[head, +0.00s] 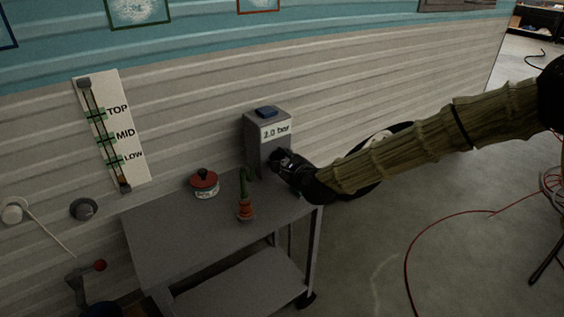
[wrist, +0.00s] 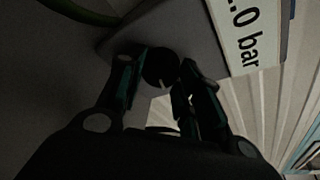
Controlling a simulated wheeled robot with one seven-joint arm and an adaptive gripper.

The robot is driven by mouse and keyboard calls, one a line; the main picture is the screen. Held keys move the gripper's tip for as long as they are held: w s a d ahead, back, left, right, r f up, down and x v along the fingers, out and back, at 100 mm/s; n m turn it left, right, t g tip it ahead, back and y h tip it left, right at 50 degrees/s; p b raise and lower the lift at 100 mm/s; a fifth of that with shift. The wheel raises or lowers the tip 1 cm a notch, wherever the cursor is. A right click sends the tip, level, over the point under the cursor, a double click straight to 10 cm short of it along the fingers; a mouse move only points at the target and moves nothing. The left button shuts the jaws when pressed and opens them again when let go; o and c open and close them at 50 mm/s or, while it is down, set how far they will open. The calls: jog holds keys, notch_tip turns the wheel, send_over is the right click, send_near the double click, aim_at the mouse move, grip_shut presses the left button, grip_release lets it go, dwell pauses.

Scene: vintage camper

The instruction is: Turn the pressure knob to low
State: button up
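The pressure knob (wrist: 159,68) is small, round and dark, with a short pale mark on its lower edge. It sits on the front of a grey box (head: 254,150) whose label (head: 275,131) reads "2.0 bar". In the wrist view, my gripper (wrist: 163,66) has one finger on each side of the knob. The fingertips look very close to it; whether both touch is too dark to tell. In the head view, my gripper (head: 280,160) is at the box front and hides the knob.
The box stands at the back of a grey cart (head: 185,240). A red-lidded pot (head: 205,185) and a green hooked object on an orange base (head: 246,208) stand left of my gripper. A TOP/MID/LOW slider panel (head: 128,150) and a round grey knob (head: 83,209) are on the wall.

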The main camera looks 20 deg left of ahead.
jog(key=shift+c, duration=0.7)
jog(key=shift+n, duration=0.3)
jog(key=shift+s+f+n+t, duration=0.1)
jog(key=shift+n+t, duration=0.4)
jog(key=shift+n, duration=0.1)
jog(key=shift+a+f+n+t+h+b, duration=0.15)
jog(key=shift+n+t, duration=0.35)
jog(key=shift+n, duration=0.5)
jog(key=shift+d+r+n+t+h+b, duration=0.2)
jog(key=shift+n+t, duration=0.3)
jog(key=shift+n, duration=0.5)
jog(key=o, duration=1)
jog(key=shift+o, duration=0.2)
